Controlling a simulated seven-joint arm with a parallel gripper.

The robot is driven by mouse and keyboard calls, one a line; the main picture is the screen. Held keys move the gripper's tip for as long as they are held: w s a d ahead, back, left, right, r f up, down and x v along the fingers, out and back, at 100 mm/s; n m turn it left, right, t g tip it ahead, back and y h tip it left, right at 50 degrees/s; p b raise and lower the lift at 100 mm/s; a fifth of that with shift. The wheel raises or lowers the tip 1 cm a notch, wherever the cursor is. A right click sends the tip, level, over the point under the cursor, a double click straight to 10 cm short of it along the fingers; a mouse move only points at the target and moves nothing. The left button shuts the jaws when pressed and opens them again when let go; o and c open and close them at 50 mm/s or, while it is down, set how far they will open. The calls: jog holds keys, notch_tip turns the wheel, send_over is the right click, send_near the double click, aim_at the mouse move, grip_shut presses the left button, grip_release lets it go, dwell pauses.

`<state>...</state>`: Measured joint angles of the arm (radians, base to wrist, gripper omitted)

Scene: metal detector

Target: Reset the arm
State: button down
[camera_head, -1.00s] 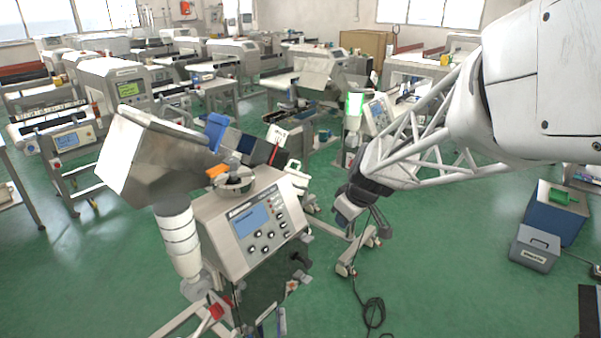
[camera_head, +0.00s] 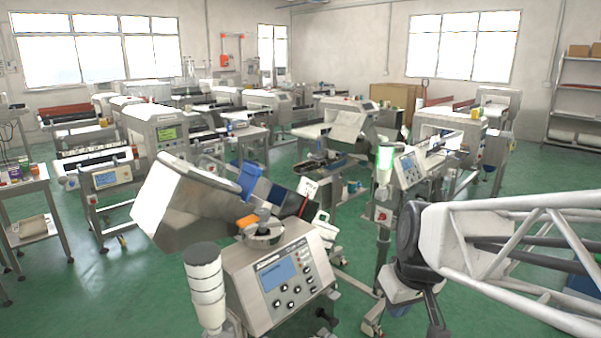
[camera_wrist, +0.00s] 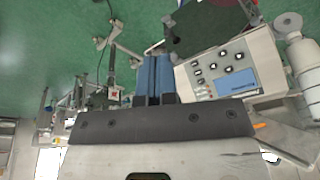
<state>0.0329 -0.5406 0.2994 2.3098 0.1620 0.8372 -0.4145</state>
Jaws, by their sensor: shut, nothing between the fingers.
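My gripper's two blue fingers (camera_wrist: 155,75) show in the wrist view, side by side and closed together with nothing between them. In the head view my lattice arm comes in from the right, and its dark wrist is right of the metal detector's control box (camera_head: 280,278).
A tilted metal hopper (camera_head: 185,205) and a white ribbed cylinder (camera_head: 204,280) adjoin the control box. A machine with a green-lit column (camera_head: 385,158) stands behind my wrist. Several conveyor machines fill the back. Green floor (camera_head: 80,300) is open at the front left.

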jog(key=s+d+r+m+h, duration=0.1)
jog(key=s+m, duration=0.2)
jog(key=s, duration=0.8)
jog(key=shift+h, duration=0.3)
jog(key=c, duration=1.8)
grip_release()
jog(key=shift+s+d+r, duration=0.1)
